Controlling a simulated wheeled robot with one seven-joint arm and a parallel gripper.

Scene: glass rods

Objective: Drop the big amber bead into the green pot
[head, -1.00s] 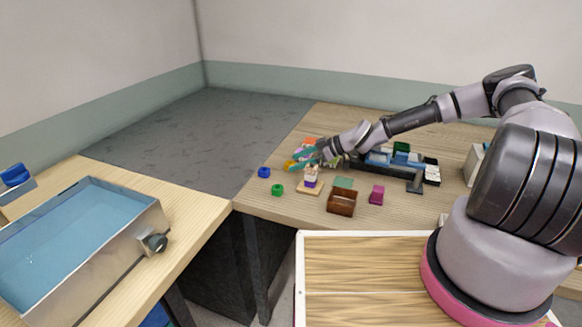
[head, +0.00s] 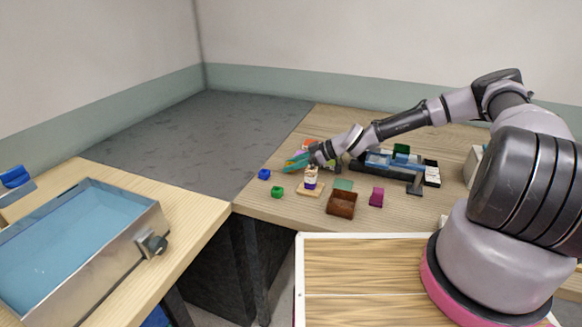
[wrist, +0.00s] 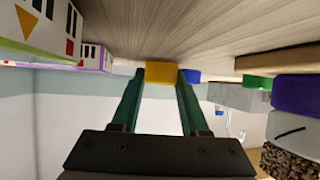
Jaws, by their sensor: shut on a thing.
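The big amber bead (wrist: 160,73) sits between the fingertips of my gripper (wrist: 161,80) in the wrist view, with a teal finger against each side. In the head view my gripper (head: 290,164) is low over the far left part of the desk and largely covers the bead. The bead appears at or very near the desk top. A dark green, box-like thing (head: 401,149) stands at the back right behind a blue tray; I cannot tell for sure that it is the green pot. A small green bead-like piece (head: 277,192) lies near the front left.
A blue piece (head: 264,174) lies left of my gripper. A white and purple figure or jar (head: 311,178) stands on a wooden base close to its right. A brown box (head: 341,204), a magenta block (head: 376,197) and a blue tray (head: 385,160) are farther right. Patterned boxes (wrist: 93,56) are close by.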

